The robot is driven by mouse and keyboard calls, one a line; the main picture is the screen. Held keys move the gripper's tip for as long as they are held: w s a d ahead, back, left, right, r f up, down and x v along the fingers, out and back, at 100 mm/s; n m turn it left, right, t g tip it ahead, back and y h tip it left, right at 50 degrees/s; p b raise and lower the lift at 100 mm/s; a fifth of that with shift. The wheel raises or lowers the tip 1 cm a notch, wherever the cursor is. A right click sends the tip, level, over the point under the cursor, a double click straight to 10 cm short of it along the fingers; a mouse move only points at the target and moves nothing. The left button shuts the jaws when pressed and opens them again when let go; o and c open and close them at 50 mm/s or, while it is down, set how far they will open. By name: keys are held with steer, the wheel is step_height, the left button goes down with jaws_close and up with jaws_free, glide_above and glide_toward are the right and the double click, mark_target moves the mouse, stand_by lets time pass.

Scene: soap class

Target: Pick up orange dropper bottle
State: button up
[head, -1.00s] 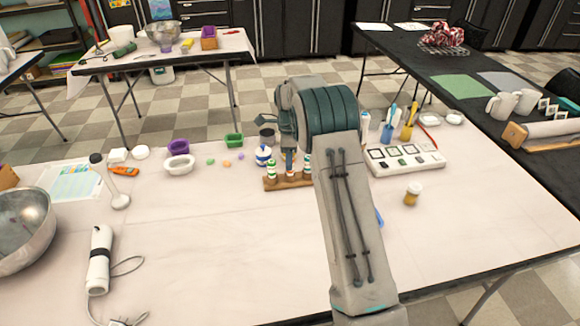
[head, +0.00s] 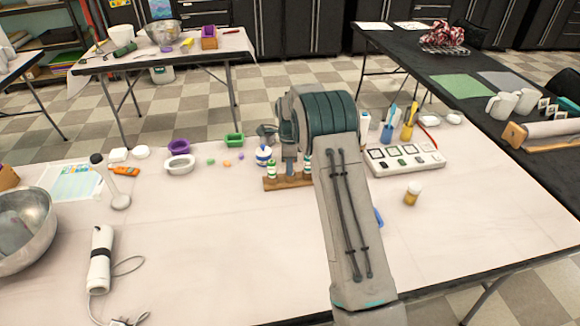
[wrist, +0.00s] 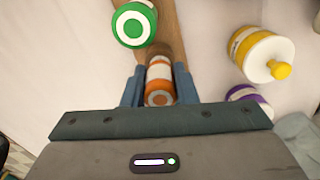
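The orange dropper bottle (wrist: 159,74) stands between the two blue-grey fingers of my gripper (wrist: 159,85) in the wrist view, its orange-ringed top toward the camera. The fingers lie close against both its sides, and I see no clear gap. In the head view my gripper (head: 289,166) is down at the wooden rack (head: 285,184) and hides the orange bottle. A green-topped bottle (wrist: 134,23) stands beside it on the rack. I cannot see the bottle lifted off the rack.
A yellow-and-white container (wrist: 262,54) and a purple-ringed one (wrist: 246,98) are right of my fingers in the wrist view. A blue-and-white container (head: 263,156) stands behind the rack. An amber bottle (head: 412,195) stands apart at right.

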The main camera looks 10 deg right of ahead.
steer(key=shift+r, duration=0.1)
step_height(320, 180, up, 14)
steer(key=p, duration=0.3)
stand_by(0.3)
